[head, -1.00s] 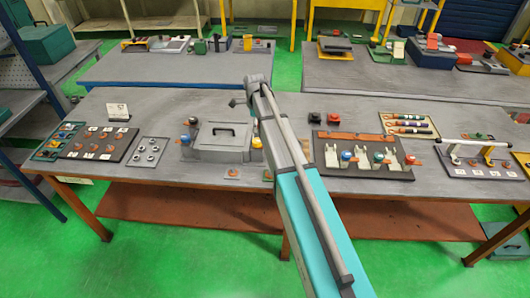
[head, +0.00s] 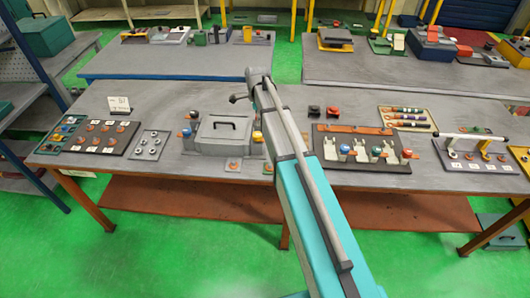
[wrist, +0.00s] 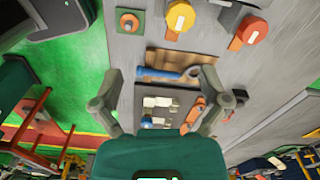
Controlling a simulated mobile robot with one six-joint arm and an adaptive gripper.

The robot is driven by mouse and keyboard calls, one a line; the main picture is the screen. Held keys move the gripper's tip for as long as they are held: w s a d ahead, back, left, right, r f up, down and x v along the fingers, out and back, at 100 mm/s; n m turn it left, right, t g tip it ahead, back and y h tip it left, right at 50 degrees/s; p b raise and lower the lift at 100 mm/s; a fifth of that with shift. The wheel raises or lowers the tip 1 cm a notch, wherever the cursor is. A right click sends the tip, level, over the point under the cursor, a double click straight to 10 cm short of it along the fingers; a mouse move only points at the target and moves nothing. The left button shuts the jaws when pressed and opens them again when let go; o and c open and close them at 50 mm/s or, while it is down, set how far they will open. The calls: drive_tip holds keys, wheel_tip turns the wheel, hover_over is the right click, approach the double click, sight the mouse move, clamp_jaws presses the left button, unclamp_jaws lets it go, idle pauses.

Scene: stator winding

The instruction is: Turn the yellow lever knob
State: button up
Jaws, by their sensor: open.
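In the wrist view a round yellow knob (wrist: 180,15) with a white bar on its face is near the top edge, with an orange lever tab below it. In the head view a small yellow knob (head: 257,137) shows at the right side of the grey box, close to my arm. My gripper (wrist: 157,95) is open and empty, its two fingers spread wide over the bench. The yellow knob lies beyond the fingertips in the wrist view, apart from them. In the head view my fingers cannot be made out.
An orange knob (wrist: 255,30) with a lever is right of the yellow one. A green plate (wrist: 129,21) with an orange button is to the left. A blue-handled piece (wrist: 158,74) lies on a brown strip. The grey box (head: 222,135) has a black handle.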

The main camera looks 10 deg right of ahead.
drive_tip(key=s+f+n+b, duration=0.5)
drive_tip(key=s+n, duration=0.4)
drive_tip(key=s, duration=0.3)
drive_tip(key=shift+s+f+b, duration=0.3)
drive_tip(key=shift+f, duration=0.2)
idle(0.3)
drive_tip(key=s+f+n+b, duration=0.1)
drive_tip(key=s+n, duration=0.9)
drive_tip(key=s, duration=0.3)
drive_tip(key=shift+a, duration=0.15)
